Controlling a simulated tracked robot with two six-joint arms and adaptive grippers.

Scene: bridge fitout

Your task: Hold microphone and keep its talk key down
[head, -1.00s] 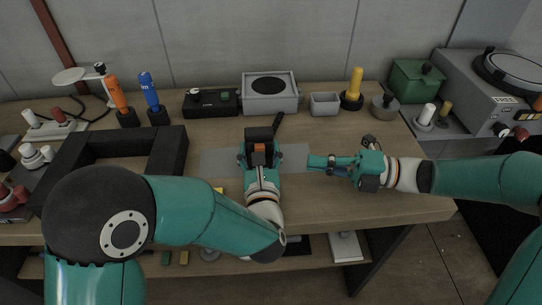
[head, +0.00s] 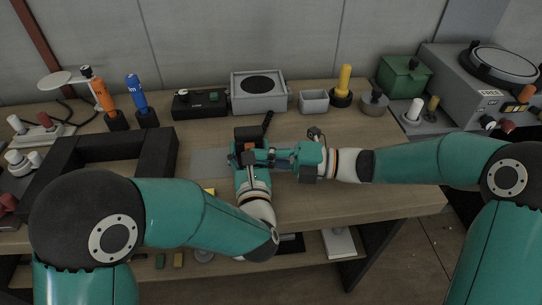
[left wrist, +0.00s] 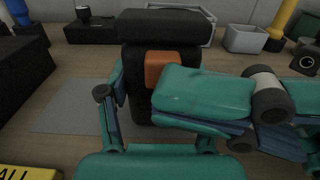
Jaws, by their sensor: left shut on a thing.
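The microphone (head: 249,134) is a black block with an orange key (left wrist: 163,70) on the face toward the left wrist camera. My left gripper (head: 247,161) is shut on it, with a finger on each side, and holds it upright above the table. My right gripper (head: 264,157) comes in from the right with its fingers together. In the left wrist view the right gripper (left wrist: 200,100) lies across the front of the microphone and covers the lower right of the key. Whether it touches or presses the key I cannot tell.
A grey mat (head: 208,163) lies under the microphone. A black frame (head: 156,160) stands to the left. Behind are a black box (head: 199,103), a grey speaker box (head: 259,92), a small grey bin (head: 314,101) and a yellow-handled tool (head: 344,80). The front right tabletop is clear.

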